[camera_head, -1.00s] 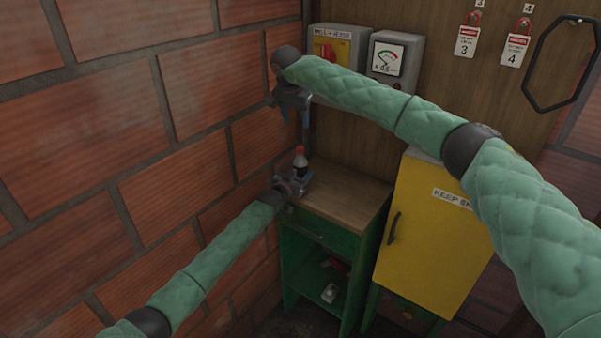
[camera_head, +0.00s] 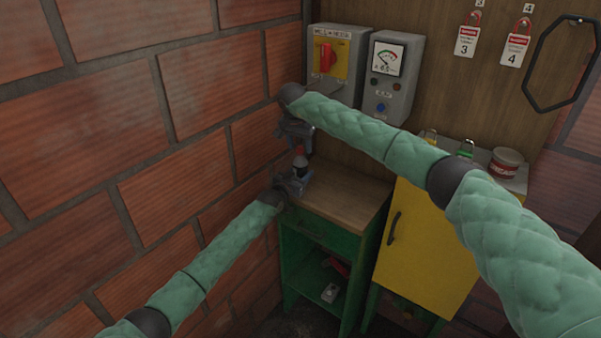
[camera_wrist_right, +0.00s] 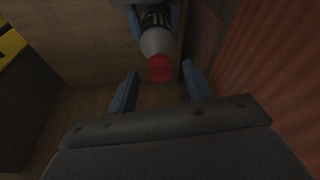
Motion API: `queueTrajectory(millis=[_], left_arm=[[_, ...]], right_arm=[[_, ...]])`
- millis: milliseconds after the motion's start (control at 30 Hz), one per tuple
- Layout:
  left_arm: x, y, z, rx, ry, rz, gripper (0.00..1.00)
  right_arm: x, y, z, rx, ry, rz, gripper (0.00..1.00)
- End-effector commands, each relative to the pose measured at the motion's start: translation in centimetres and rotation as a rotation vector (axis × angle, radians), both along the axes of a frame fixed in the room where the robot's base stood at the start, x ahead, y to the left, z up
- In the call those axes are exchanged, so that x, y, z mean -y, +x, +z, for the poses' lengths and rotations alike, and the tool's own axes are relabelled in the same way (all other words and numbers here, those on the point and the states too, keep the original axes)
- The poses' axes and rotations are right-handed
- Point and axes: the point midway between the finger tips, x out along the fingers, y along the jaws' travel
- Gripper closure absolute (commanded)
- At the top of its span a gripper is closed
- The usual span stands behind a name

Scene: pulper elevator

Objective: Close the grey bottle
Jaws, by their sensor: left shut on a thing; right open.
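The grey bottle (camera_head: 299,162) has a red cap (camera_head: 299,150) at its top and stands roughly upright just above the wooden cabinet top. In the right wrist view its grey shoulder (camera_wrist_right: 156,42), dark label and red cap (camera_wrist_right: 159,68) show; how tight the cap sits cannot be told. My left gripper (camera_head: 297,180) is shut on the bottle's body. My right gripper (camera_head: 298,143) is right above the bottle, pointing down. In the right wrist view its open fingers (camera_wrist_right: 160,90) stand either side of the cap's line, apart from it.
The green cabinet (camera_head: 318,235) has a wooden top (camera_head: 345,196), bare to the right of the bottle. A brick wall (camera_head: 190,190) is close on the left. A yellow cabinet (camera_head: 425,255) and wall-mounted switch box (camera_head: 322,90) and gauge box (camera_head: 388,97) stand near my right arm.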

Motion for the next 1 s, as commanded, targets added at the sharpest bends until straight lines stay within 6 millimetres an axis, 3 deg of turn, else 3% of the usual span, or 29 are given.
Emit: queueTrajectory(millis=[267, 500, 767, 1000], left_arm=[[0.01, 0.02, 0.07, 0.001, -0.001, 0.0, 1.0], [0.01, 0.02, 0.07, 0.001, -0.001, 0.0, 1.0], [0.0, 0.02, 0.08, 0.001, -0.001, 0.0, 1.0], [-0.02, 0.02, 0.09, 0.001, -0.001, 0.0, 1.0]], right_arm=[[0.0, 0.0, -0.05, 0.0, 0.0, 0.0, 0.52], [0.01, 0.0, -0.04, 0.0, 0.0, 0.0, 0.99], [-0.02, 0.02, -0.02, -0.001, 0.0, -0.029, 1.0], [-0.24, 0.13, 0.02, -0.001, -0.002, -0.318, 1.0]])
